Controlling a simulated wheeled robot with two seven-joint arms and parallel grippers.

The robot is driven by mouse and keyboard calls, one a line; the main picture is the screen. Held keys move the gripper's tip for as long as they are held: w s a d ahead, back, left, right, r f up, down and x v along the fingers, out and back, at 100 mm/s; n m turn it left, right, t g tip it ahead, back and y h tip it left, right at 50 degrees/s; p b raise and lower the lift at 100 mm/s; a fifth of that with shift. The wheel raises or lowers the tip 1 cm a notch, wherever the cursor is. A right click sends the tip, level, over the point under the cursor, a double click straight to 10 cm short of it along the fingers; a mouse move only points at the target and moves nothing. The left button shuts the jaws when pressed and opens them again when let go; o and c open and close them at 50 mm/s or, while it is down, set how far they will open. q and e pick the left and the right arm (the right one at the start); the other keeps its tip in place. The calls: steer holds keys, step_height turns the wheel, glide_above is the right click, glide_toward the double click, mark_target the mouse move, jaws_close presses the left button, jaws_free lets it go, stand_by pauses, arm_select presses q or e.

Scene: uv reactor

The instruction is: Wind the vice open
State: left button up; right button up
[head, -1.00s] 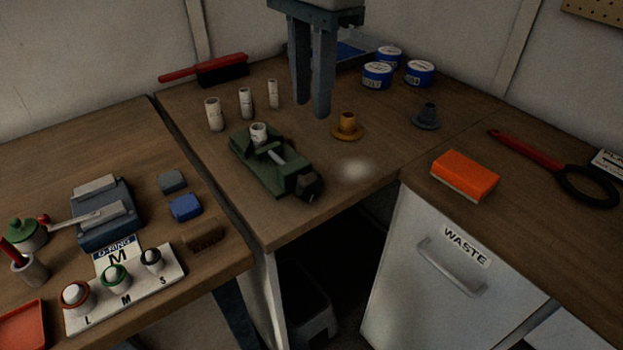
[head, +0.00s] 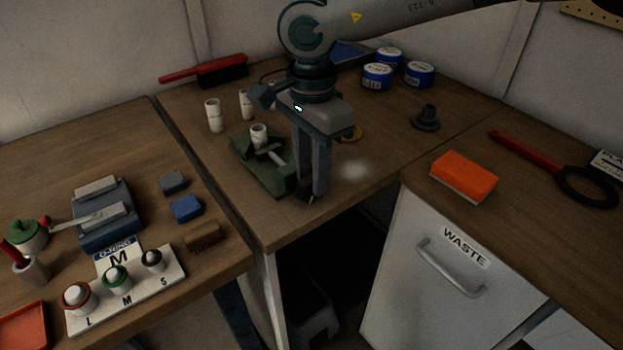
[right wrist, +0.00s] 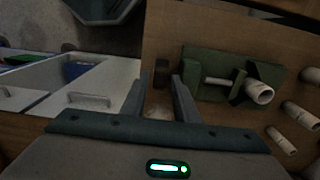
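The green vice (head: 250,165) sits near the front corner of the middle bench, with a white tube (head: 258,136) standing between its jaws. In the right wrist view the vice (right wrist: 205,60) shows its screw rod and the tube (right wrist: 260,93). My right gripper (head: 309,194) points down at the vice's front end and hides part of it. In the right wrist view its fingers (right wrist: 159,88) are apart, and the vice's dark handle knob (right wrist: 162,71) shows between their tips. Contact with the knob cannot be made out. My left gripper is not in view.
White tubes (head: 214,115) stand behind the vice. An orange-brown flanged part (head: 355,133) is partly hidden behind my right gripper; a grey one (head: 427,117) stands further right. Blue-and-white tins (head: 377,76) are at the back. The bench's front edge is close to the vice.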

steer(key=shift+f, duration=1.2)
jaws_close()
